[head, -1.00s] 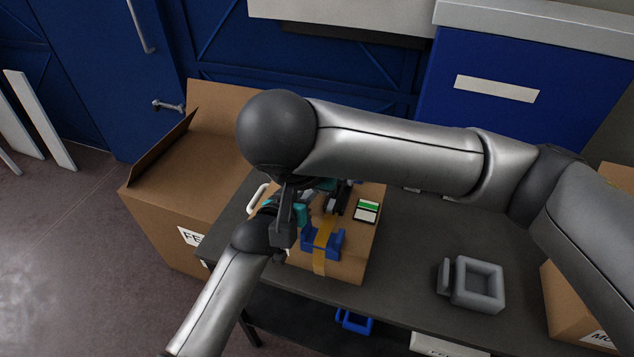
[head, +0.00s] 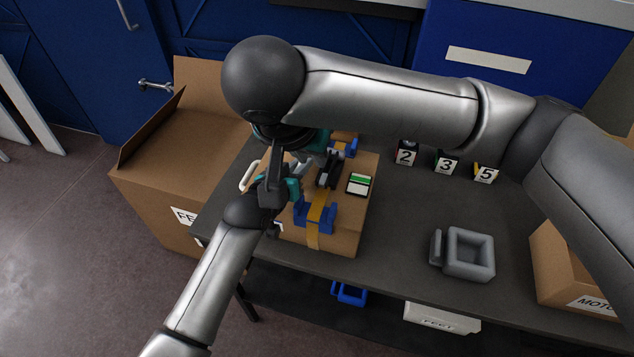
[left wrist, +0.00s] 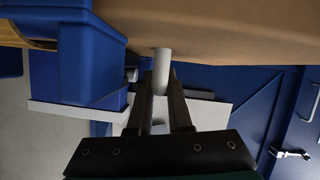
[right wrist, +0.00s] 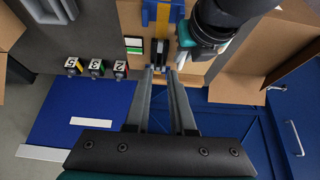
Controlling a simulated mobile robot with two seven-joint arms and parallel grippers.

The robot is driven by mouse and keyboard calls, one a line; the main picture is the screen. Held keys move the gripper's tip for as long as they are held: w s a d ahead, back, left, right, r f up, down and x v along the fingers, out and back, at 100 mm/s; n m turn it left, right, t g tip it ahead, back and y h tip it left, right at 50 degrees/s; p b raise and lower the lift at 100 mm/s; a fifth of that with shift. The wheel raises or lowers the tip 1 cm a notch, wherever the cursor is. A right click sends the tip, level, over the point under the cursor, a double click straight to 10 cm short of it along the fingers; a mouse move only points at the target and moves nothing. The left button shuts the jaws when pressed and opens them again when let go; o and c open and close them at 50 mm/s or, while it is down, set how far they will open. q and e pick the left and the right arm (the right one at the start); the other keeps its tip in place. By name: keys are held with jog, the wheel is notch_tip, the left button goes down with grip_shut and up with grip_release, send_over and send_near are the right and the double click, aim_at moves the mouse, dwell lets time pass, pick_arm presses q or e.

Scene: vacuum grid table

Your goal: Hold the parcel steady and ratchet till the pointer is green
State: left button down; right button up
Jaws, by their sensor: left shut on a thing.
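The cardboard parcel (head: 345,238) sits on the dark table with a yellow strap (head: 312,236) over it and blue corner pieces (head: 328,219). A black ratchet (head: 328,174) lies on the strap. A gauge card (head: 358,185) with a green and a white field is beside it; its pointer is too small to read. My left gripper (left wrist: 161,82) is shut on a pale bar (left wrist: 161,56) at the parcel's side. My right gripper (right wrist: 160,75) is over the parcel with fingers apart, its tips close to the ratchet (right wrist: 160,54); contact is unclear.
An open carton (head: 180,170) stands left of the table (head: 400,235). Number blocks 2, 3 and 5 (head: 446,163) stand at the back. A grey square holder (head: 468,254) is on the right, near another carton (head: 575,270). The table between parcel and holder is clear.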

aim_at(323, 178)
jog(key=shift+o, duration=1.4)
jog(key=shift+w+d+f+g, duration=0.15)
jog(key=shift+w+d+g, duration=0.05)
jog(key=shift+w, duration=0.25)
jog(key=shift+w+d+f+g, duration=0.15)
jog(key=shift+w+g, duration=0.05)
jog(key=shift+w, duration=0.2)
jog(key=shift+o, duration=0.8)
jog(key=shift+w+d+f, duration=0.1)
jog(key=shift+w+f, duration=0.15)
jog(key=shift+o, duration=0.3)
jog(key=x, duration=1.1)
jog(key=shift+f, duration=0.35)
grip_shut()
